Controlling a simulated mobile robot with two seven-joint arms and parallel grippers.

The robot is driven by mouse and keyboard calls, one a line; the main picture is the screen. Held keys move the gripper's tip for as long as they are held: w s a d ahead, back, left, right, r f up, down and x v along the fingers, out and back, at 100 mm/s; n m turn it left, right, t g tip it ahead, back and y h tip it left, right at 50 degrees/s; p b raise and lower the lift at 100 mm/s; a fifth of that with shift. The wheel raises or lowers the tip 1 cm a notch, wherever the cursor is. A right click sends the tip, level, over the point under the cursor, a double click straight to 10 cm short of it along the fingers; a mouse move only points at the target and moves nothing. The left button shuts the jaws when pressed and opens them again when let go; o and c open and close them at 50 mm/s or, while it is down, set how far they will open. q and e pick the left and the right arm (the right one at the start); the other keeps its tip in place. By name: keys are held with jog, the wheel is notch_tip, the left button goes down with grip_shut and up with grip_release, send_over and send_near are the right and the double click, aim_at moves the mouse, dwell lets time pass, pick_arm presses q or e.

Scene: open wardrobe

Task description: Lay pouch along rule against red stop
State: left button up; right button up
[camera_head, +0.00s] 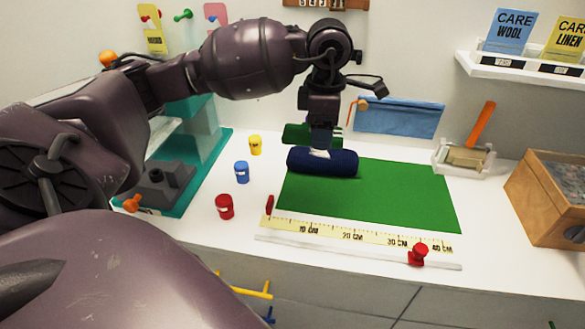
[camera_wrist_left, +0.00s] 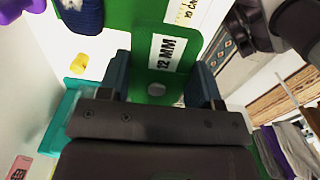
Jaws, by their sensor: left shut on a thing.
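A rolled navy pouch (camera_head: 335,163) lies at the back left of the green mat (camera_head: 400,190), crosswise below my left gripper (camera_head: 321,141). It also shows at the top of the left wrist view (camera_wrist_left: 86,14). The yellow rule (camera_head: 350,235) lies along the mat's front edge. A small red stop (camera_head: 269,205) stands at its left end, and a red knob (camera_head: 418,254) near its right end.
Red (camera_head: 225,206), blue (camera_head: 242,172) and yellow (camera_head: 255,145) pots stand left of the mat, beside a teal tray (camera_head: 180,207). A light blue case (camera_head: 400,118) is behind the mat. A brush holder (camera_head: 463,158) and wooden box (camera_head: 550,195) are at right. The mat's right part is clear.

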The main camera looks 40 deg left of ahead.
pick_arm(q)
jog(key=shift+s+a+f+m, duration=0.1)
jog(key=shift+s+a+m, duration=0.2)
jog(key=b, duration=0.1)
send_over(314, 208)
notch_tip(314, 208, down, 14)
jog(key=shift+s+r, duration=0.1)
jog(key=shift+r, duration=0.1)
jog(key=shift+f, duration=0.6)
notch_tip(314, 208, down, 5)
jog(key=shift+r+b, duration=0.1)
jog(key=shift+b, duration=0.35)
jog(key=shift+f, duration=0.3)
jog(key=o, duration=0.9)
